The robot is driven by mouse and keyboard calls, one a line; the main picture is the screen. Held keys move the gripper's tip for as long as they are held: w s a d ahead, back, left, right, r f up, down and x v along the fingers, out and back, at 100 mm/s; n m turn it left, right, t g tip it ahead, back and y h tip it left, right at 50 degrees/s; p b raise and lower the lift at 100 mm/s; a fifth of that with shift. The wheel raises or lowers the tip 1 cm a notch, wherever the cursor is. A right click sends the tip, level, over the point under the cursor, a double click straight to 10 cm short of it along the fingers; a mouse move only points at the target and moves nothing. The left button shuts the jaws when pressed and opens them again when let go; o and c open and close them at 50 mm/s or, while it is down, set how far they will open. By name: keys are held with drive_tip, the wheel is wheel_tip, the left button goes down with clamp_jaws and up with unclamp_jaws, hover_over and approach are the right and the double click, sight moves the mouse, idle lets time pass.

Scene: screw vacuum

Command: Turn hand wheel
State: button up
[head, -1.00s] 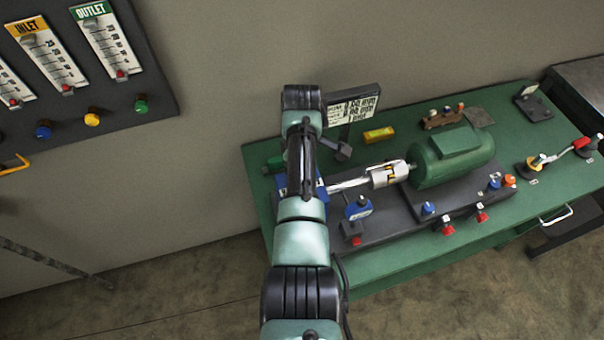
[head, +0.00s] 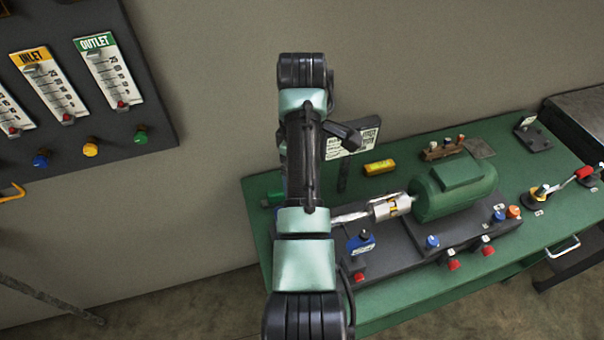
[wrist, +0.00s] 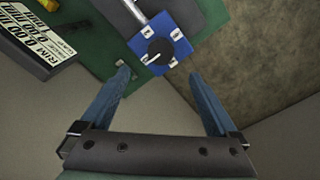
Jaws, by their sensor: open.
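In the wrist view a square blue block (wrist: 174,33) carries a dark round part (wrist: 160,50) with a thin pale handle-like line, at its centre and with several white labels around it. This looks like the hand wheel, but its details are too small to be sure. My gripper (wrist: 160,78) is open and empty, its two blue fingers spread either side below the blue block and apart from it. In the head view the blue block and my fingers are hidden behind my arm. A silver shaft (head: 352,214) runs from behind my arm to a coupling (head: 392,206).
A green motor (head: 455,185) stands on the green bench (head: 395,312). A sign (head: 366,140) stands behind my arm and also shows in the wrist view (wrist: 35,48). A gauge panel (head: 75,135) hangs on the wall at left. Red and blue knobs line the dark base plate (head: 400,250).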

drive_tip(key=shift+r+p, duration=0.45)
drive_tip(key=shift+r, duration=0.6)
drive_tip(key=w+r+m+t+b, duration=0.2)
drive_tip(key=w+r+m+t, duration=0.1)
drive_tip(key=w+r+t, duration=0.55)
wheel_tip(320, 180, up, 18)
drive_tip(key=s+m+t+b, duration=0.2)
drive_tip(key=m+t, duration=0.2)
drive_tip(key=t, duration=0.4)
drive_tip(key=s+r+m+t+b, duration=0.2)
drive_tip(key=s+r+m+t, duration=0.3)
drive_tip(key=s+r+t, duration=0.6)
drive_tip(key=s+r, duration=0.8)
drive_tip(key=s, duration=0.1)
drive_tip(key=shift+s+d+r+m, duration=0.15)
drive_tip(key=shift+s+r+m, duration=0.15)
drive_tip(key=shift+s+r, duration=0.05)
